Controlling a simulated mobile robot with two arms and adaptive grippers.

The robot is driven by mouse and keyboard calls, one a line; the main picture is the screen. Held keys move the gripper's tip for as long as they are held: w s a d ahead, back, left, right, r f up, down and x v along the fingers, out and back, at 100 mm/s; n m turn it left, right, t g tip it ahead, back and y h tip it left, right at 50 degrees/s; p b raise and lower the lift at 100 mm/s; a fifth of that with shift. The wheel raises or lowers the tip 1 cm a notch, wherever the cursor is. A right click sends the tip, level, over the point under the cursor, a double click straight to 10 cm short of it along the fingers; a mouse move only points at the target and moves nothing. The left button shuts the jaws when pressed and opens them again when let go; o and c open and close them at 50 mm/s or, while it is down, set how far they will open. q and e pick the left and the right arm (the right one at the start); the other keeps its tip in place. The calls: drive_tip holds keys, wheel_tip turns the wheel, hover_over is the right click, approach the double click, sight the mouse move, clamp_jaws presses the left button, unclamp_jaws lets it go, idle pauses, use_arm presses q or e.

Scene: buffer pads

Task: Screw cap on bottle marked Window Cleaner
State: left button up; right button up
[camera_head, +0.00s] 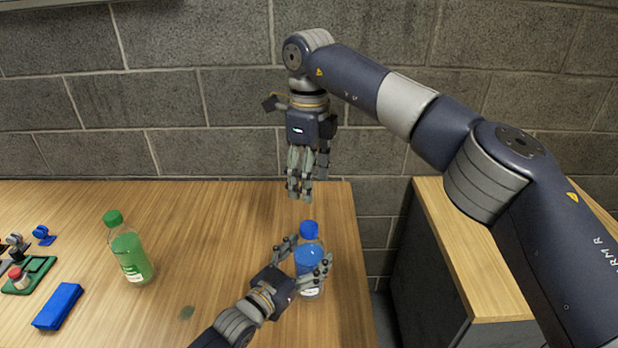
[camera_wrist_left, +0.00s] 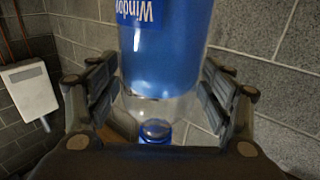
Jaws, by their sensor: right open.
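The Window Cleaner bottle (camera_head: 308,258), holding blue liquid, stands upright near the table's front right. A blue cap (camera_head: 309,229) sits at its top; I cannot tell how tight it is. My left gripper (camera_head: 308,255) has its fingers around the bottle, one on each side. In the left wrist view, the bottle (camera_wrist_left: 165,45) appears upside down with part of its label readable, the fingers against its sides and the cap (camera_wrist_left: 155,130) below its clear shoulder. My right gripper (camera_head: 300,195) is open and empty, pointing down above and behind the bottle.
A green bottle (camera_head: 132,258) with a green cap stands at the left. A blue block (camera_head: 58,306) and a green tray (camera_head: 38,270) with small parts lie at the far left. The table (camera_head: 210,225) is clear between the bottles. A gap separates it from a cabinet (camera_head: 480,290).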

use_arm(q)
drive_tip(key=shift+s, duration=0.1)
idle(0.3)
drive_tip(key=shift+s+a+f, duration=0.1)
drive_tip(key=shift+s+a, duration=0.2)
drive_tip(key=v, duration=1.1)
